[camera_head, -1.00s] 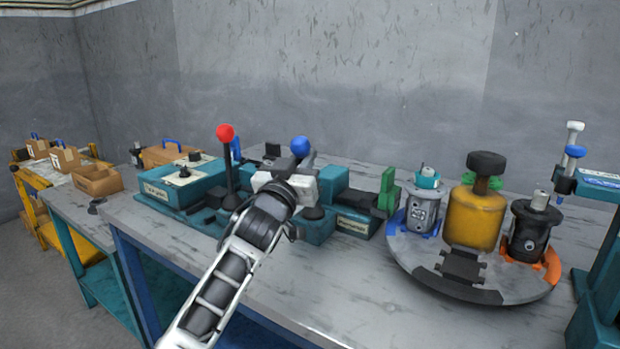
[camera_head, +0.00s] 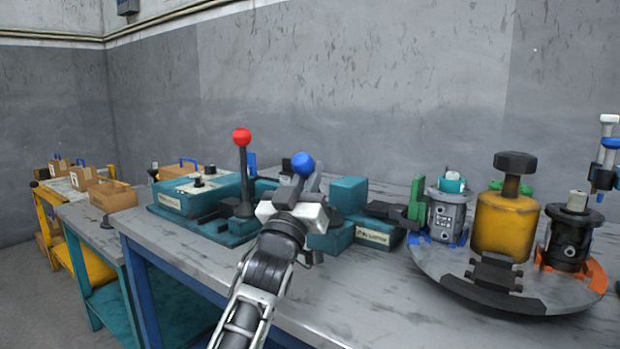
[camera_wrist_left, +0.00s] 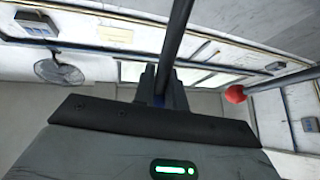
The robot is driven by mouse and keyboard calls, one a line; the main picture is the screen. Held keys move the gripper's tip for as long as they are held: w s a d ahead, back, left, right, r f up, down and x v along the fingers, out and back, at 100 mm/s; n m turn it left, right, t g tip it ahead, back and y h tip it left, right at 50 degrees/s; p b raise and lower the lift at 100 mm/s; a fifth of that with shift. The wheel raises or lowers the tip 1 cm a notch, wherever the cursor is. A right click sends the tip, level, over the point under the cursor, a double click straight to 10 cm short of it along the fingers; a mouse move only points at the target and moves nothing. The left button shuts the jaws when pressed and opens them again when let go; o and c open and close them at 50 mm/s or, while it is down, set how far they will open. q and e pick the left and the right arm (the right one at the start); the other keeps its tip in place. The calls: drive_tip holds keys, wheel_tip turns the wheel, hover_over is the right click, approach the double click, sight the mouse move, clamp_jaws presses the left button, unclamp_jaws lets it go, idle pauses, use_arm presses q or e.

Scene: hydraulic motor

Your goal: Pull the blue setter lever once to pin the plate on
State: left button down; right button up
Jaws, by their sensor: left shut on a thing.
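The blue setter lever shows its blue ball knob (camera_head: 302,164) just above my left gripper (camera_head: 298,190) in the head view. The gripper is shut around the lever's shaft below the knob, and the lever leans toward me. In the left wrist view the dark shaft (camera_wrist_left: 177,45) runs up between the fingers (camera_wrist_left: 160,88). The gripper hides the lever's lower part and base. I cannot tell which part is the plate.
A red-knobbed lever (camera_head: 242,137) stands upright close to the left of the gripper. A teal block (camera_head: 348,194) and a green part (camera_head: 416,197) are to the right. A round turntable (camera_head: 430,262) carries motor units and a yellow cylinder (camera_head: 505,228). The bench front is clear.

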use_arm(q)
drive_tip(key=shift+s+a+r, duration=0.1)
drive_tip(key=shift+a+r, duration=0.05)
drive_tip(key=shift+r, duration=0.3)
drive_tip(key=c, duration=1.5)
unclamp_jaws()
drive_tip(key=shift+f, duration=0.1)
drive_tip(key=shift+s+f, duration=0.15)
drive_tip(key=shift+s, duration=0.05)
drive_tip(key=v, duration=0.4)
drive_tip(key=shift+a+p, duration=0.15)
drive_tip(key=shift+p, duration=0.15)
drive_tip(key=s+a, duration=0.1)
drive_tip(key=s, duration=0.2)
drive_tip(key=s+a+p, duration=0.1)
drive_tip(key=s+a, duration=0.1)
drive_tip(key=s, duration=0.2)
drive_tip(key=s+a+p, duration=0.1)
drive_tip(key=s, duration=0.3)
drive_tip(key=shift+s+a+f, duration=0.15)
drive_tip(key=shift+s+a, duration=0.1)
drive_tip(key=shift+a, duration=0.05)
drive_tip(key=shift+c, duration=0.3)
